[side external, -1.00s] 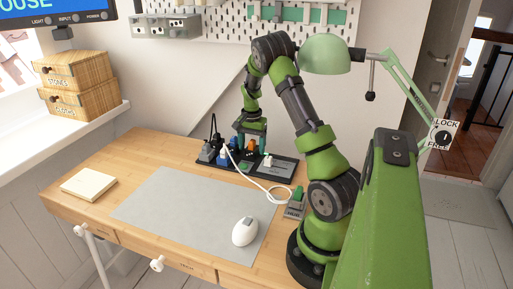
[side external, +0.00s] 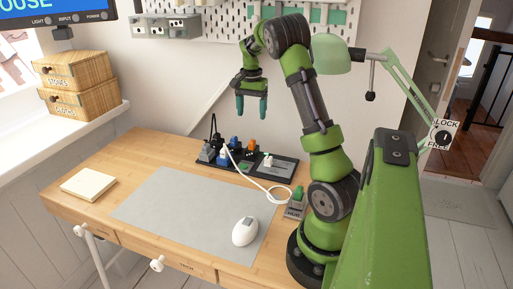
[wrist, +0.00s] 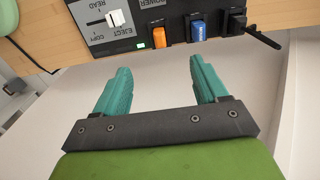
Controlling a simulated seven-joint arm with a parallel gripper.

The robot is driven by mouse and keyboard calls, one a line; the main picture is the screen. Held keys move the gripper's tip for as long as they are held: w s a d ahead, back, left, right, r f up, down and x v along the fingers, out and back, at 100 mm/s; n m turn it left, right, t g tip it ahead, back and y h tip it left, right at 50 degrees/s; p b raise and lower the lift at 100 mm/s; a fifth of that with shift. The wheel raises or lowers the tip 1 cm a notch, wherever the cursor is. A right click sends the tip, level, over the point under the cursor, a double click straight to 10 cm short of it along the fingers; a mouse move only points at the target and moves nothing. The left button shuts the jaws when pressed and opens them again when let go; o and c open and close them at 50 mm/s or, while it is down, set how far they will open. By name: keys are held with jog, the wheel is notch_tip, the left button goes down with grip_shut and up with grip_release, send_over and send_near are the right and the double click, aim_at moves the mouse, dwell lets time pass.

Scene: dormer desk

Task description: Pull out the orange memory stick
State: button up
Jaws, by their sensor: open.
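The orange memory stick (side external: 251,145) stands upright in the black panel (side external: 212,165) at the back of the desk. In the wrist view the orange stick (wrist: 159,38) sits at the panel's edge, between a white piece and a blue stick (wrist: 198,31). My gripper (side external: 252,112) is raised above the panel, with its teal fingers pointing down, apart and empty. In the wrist view my open gripper (wrist: 159,80) has nothing between its fingers, and the orange stick lies beyond them, not touching.
Blue sticks, a grey plug (side external: 206,152) and a black plug share the panel. A white cable runs from the panel to a hub (side external: 294,208). A white mouse (side external: 245,232) lies on the grey mat (side external: 180,213). A green lamp (side external: 332,54) hangs near my arm.

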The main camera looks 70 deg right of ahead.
aim_at(253, 140)
notch_tip(253, 140, up, 2)
jog(key=shift+r, duration=0.5)
jog(key=shift+c, duration=1)
notch_tip(253, 140, down, 15)
jog(key=n, duration=1.8)
jog(key=shift+s, duration=0.15)
jog(key=c, duration=1.1)
